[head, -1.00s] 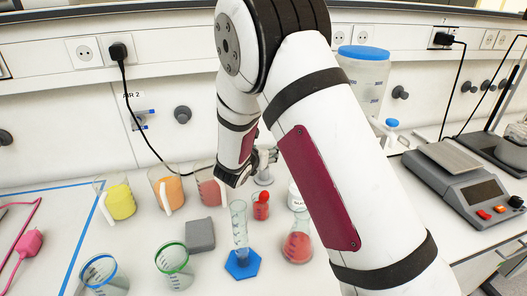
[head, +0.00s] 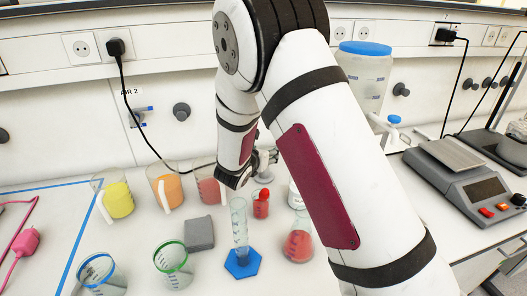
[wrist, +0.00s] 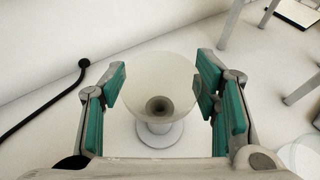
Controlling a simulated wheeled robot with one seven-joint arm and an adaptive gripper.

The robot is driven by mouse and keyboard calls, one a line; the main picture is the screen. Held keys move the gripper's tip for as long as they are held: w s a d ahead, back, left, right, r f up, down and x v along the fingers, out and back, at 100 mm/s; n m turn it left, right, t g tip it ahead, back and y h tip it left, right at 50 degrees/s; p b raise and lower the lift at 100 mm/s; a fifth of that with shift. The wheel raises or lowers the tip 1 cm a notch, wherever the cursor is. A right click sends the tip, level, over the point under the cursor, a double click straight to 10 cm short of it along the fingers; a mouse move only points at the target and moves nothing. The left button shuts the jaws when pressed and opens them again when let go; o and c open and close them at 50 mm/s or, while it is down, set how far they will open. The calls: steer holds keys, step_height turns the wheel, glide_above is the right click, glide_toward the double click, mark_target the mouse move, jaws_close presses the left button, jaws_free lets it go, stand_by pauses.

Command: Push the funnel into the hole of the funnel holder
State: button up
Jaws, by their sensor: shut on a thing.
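My gripper (wrist: 161,88) is shut on a pale translucent funnel (wrist: 160,72), with a green pad on each side of its wide rim. I look down into the funnel, and its dark centre opening shows. A pale round piece (wrist: 160,139) shows under the funnel, probably the funnel holder. The funnel hides its hole, so I cannot tell how deep the stem sits. In the head view my gripper (head: 263,160) is near the back of the bench, partly hidden by my arm. A small pale part of the funnel or holder (head: 265,177) shows below it.
Beakers with yellow (head: 118,199), orange (head: 168,190) and red (head: 208,190) liquid stand left of my gripper. A black cable (wrist: 42,100) lies at left in the wrist view.

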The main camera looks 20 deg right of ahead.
steer(key=shift+f, duration=0.1)
steer(key=o, duration=1.2)
steer(key=shift+c, duration=0.2)
steer(key=v, duration=1.2)
steer(key=s+d+r+m+g, duration=0.4)
steer(key=s+d+r+m, duration=0.1)
steer(key=s+d+m, duration=0.25)
steer(key=s+d+r+m+g, duration=0.3)
steer(key=s+d+r+m, duration=0.2)
steer(key=s+d+m, duration=0.3)
steer(key=s+a+r+m+y, duration=0.1)
steer(key=s+a+m+y, duration=0.2)
steer(key=s+m, duration=0.4)
steer(key=s+a+r+m+y, duration=0.2)
steer(key=s+a+m+y, duration=0.2)
steer(key=s, duration=0.6)
steer(key=a+m, duration=0.1)
steer(key=m, duration=0.1)
steer(key=shift+a+r+m+t+y, duration=0.3)
steer(key=shift+a+m, duration=0.05)
steer(key=shift+a, duration=0.05)
